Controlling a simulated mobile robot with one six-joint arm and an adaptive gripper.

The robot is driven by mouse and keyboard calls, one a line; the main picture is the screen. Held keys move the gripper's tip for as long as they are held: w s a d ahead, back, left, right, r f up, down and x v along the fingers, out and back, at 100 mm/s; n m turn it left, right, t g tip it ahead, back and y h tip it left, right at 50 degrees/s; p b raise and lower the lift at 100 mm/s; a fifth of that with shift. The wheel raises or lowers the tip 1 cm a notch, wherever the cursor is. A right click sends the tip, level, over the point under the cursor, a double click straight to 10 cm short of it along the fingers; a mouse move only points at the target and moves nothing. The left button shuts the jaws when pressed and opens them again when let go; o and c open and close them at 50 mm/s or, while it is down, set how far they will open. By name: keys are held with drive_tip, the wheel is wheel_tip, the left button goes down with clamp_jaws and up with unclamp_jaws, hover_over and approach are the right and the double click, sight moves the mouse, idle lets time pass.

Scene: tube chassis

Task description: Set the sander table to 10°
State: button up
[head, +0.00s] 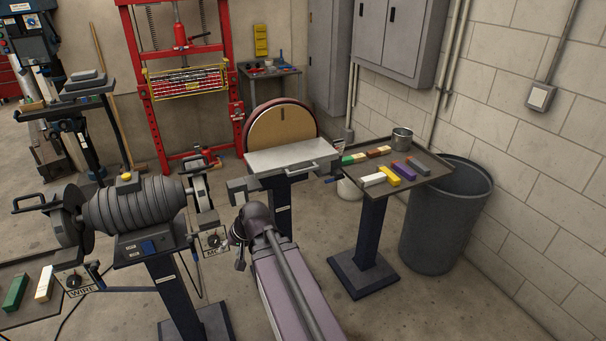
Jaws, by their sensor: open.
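The disc sander stands in the middle of the head view, with a tan round disc (282,128) in a red-rimmed housing. Its sander table (290,156) is a pale grey plate in front of the disc, with a bar handle (300,168) along the front right edge. The table looks near level, but I cannot read its angle, and no scale is legible. My arm reaches up from the bottom centre. My gripper (238,252) is small and partly hidden at the arm's far end, in front of and below the table's left side. It is open and apart from the table.
A bench grinder (135,205) on a pedestal stands at left. A small stand (420,172) with coloured bars and a metal cup is at right, beside a grey bin (445,225). A red press (180,90) stands behind. Some floor is clear between the sander and the right stand.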

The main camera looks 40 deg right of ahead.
drive_tip(key=w+d+r+m+t+b, duration=0.1)
drive_tip(key=w+d+r+m+t, duration=0.2)
drive_tip(key=d, duration=0.6)
drive_tip(key=m+t+h+b, duration=0.2)
drive_tip(key=m+t+h, duration=0.5)
drive_tip(key=m, duration=0.6)
approach(304, 171)
drive_tip(key=s, duration=0.3)
drive_tip(key=shift+a+r, duration=0.25)
drive_tip(key=shift+a, duration=0.1)
drive_tip(key=shift+n, duration=0.3)
drive_tip(key=b+x, duration=0.3)
drive_tip(key=x, duration=1)
drive_tip(key=shift+w, duration=0.4)
clamp_jaws()
